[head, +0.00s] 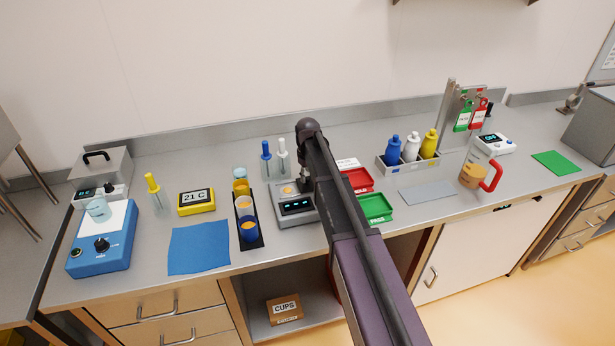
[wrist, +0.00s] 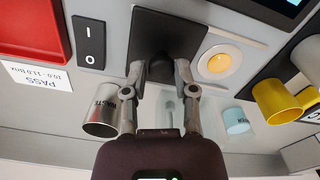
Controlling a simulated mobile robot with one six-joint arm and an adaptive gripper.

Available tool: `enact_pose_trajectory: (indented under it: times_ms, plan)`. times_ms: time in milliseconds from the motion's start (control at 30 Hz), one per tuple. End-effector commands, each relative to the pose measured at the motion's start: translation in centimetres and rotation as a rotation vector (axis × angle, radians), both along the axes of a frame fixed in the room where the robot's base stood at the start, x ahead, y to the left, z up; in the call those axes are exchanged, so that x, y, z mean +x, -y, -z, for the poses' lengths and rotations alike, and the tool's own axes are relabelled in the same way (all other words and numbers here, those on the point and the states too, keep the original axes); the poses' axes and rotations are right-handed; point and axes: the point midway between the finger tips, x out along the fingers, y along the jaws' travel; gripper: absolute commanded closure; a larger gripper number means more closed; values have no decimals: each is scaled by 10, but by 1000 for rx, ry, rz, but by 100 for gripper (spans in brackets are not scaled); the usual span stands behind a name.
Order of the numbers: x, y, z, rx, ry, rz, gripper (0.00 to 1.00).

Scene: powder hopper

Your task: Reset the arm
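My arm (head: 345,210) reaches from the bottom of the head view up to the middle of the bench. My gripper (wrist: 158,72) points down over the dark square plate (wrist: 198,28) of a grey instrument with lit displays (head: 295,205). Whether the fingertips touch the plate cannot be told. In the head view the arm hides part of the bench behind it, and the gripper is small.
Close around the gripper are a metal waste cup (wrist: 103,108), a light blue cup (wrist: 236,121), a yellow cup (wrist: 274,101) and a red tray (head: 357,180). A black rack of cups (head: 261,238) stands left of the instrument, a green tray (head: 376,208) right. Space above is open.

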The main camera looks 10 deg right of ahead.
Motion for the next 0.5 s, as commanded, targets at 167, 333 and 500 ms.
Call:
enact_pose_trajectory:
  times_ms: [167, 333, 500]
  plan:
    - [0, -3, 0, 1, 0, -3, 33]
    - [0, -4, 0, 2, -1, -4, 33]
    - [-1, -4, 0, 2, -1, -4, 33]
